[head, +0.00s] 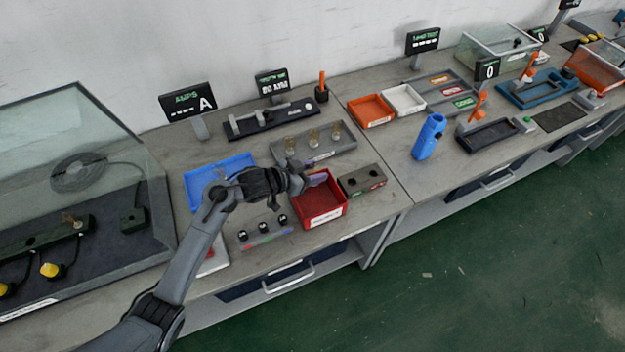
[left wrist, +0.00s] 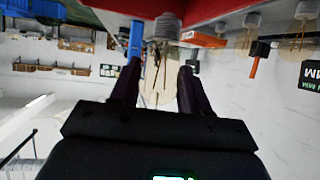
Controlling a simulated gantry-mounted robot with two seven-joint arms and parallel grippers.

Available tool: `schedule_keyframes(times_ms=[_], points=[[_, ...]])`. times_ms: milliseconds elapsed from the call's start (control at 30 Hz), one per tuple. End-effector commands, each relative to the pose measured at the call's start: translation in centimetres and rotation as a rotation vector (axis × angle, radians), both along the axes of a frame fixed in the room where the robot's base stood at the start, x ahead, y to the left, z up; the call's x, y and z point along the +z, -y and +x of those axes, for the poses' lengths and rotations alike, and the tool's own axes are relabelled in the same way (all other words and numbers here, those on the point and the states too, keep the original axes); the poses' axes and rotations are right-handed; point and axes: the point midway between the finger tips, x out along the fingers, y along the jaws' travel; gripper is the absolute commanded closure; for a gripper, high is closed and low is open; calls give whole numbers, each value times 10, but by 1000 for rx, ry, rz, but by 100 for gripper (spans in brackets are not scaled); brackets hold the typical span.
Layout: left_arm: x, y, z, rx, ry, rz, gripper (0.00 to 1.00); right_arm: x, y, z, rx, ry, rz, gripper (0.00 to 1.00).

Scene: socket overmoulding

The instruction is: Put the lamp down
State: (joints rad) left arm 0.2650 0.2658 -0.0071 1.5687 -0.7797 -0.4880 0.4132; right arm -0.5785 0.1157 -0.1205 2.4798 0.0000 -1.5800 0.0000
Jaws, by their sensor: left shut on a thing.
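My left gripper (head: 308,180) is at the red bin (head: 322,219), above its back-left part. In the left wrist view, which is upside down, its two fingers (left wrist: 158,88) are closed around a clear glass lamp (left wrist: 158,68). The lamp's grey threaded base (left wrist: 168,26) points away from the gripper, toward the red bin's wall (left wrist: 215,8). I cannot tell whether the base touches the bin. In the head view the held lamp is hidden or too small to make out. My right gripper is in neither view.
A grey tray (head: 325,154) with several lamps stands behind the red bin. A block with round sockets (head: 265,238) is in front-left, a grey box with two holes (head: 362,181) to the right. A blue tray (head: 197,185) lies left; a blue upright holder (head: 429,137) stands further right.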

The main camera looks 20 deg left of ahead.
Motion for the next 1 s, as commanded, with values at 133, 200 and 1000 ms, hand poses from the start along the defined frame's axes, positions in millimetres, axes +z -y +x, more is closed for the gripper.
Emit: schedule_keyframes(times_ms=[133, 200, 1000], points=[[-4, -4, 4, 0, -1, 1, 88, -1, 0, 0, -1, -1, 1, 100], [-7, -4, 4, 0, -1, 1, 88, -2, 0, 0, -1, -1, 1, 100], [-48, -4, 3, 0, 1, 1, 88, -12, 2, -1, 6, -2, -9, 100]])
